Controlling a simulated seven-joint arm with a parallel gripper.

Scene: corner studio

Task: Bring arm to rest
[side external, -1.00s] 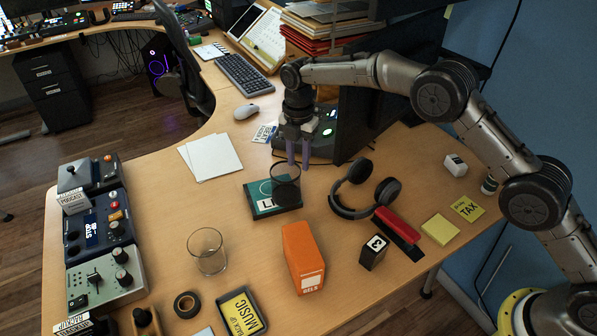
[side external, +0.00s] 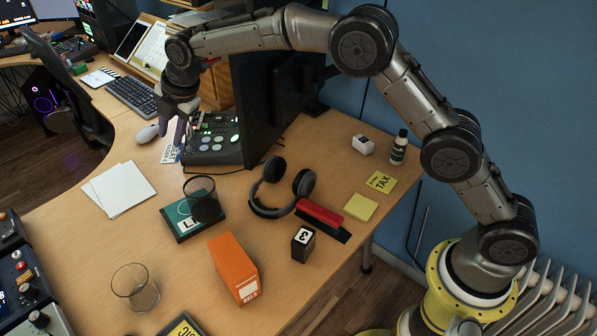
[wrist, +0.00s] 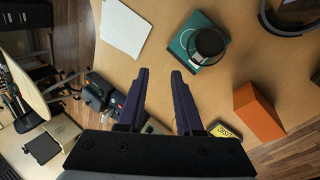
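My gripper (side external: 176,135) hangs above the desk near the mouse and the control panel in the side view, with its two purple fingers pointing down. In the wrist view the fingers (wrist: 160,72) are apart with nothing between them, and the desk shows below. A dark mesh cup (side external: 203,199) stands on a teal book (side external: 183,222) in front of the gripper, apart from it; both also show in the wrist view.
An orange block (side external: 231,268), a clear glass (side external: 135,287), headphones (side external: 282,188), a red stapler (side external: 320,213) and a small black box (side external: 303,243) stand on the desk. White papers (side external: 119,188) lie flat at left. A dark monitor (side external: 265,105) stands close right of my gripper.

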